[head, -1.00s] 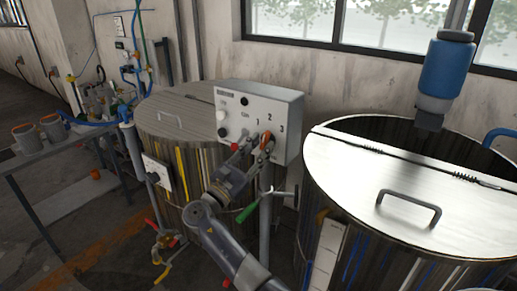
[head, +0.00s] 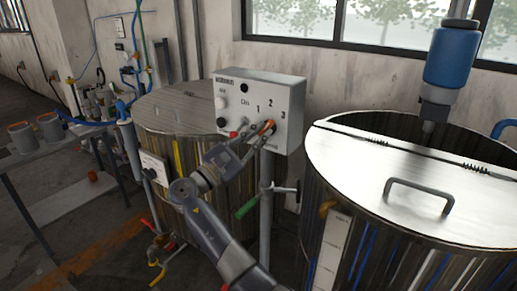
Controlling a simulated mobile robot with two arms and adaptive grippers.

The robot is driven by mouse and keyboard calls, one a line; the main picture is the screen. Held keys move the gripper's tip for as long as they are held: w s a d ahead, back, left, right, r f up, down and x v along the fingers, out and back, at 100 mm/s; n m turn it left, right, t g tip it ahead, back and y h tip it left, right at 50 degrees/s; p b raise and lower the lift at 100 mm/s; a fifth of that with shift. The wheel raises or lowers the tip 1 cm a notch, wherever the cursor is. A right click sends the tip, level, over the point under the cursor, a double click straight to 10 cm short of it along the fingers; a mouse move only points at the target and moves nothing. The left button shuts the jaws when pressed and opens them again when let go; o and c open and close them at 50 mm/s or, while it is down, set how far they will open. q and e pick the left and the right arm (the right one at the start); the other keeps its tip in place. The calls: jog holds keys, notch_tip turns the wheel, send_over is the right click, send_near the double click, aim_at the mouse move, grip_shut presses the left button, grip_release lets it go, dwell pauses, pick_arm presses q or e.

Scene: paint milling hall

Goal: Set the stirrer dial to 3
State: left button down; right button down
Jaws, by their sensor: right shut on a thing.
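The grey control box (head: 291,100) stands on a post between two steel vats. Its front carries the numbers 1, 2 and 3 above the stirrer dial (head: 269,126), which shows as a small orange-red part. My right gripper (head: 262,132) reaches up from below with its fingers at the dial, and it is shut on it. The fingers cover much of the dial, so I cannot tell which number it points to. My left gripper is not in view.
A lidded vat (head: 178,104) stands behind the box to the left. A larger vat (head: 350,160) with a handled lid and a blue motor (head: 451,55) is at the right. A green-handled valve (head: 247,208) sits below the box. Containers stand on a table (head: 55,150) at far left.

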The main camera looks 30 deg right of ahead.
jog(key=shift+m+g+b, duration=0.8)
jog(key=shift+m+b, duration=0.45)
jog(key=shift+m, duration=0.35)
jog(key=shift+r+y, duration=0.1)
jog(key=shift+y, duration=0.2)
jog(key=c, duration=1.6)
grip_release()
jog(key=v, duration=1.2)
jog(key=shift+w, duration=0.1)
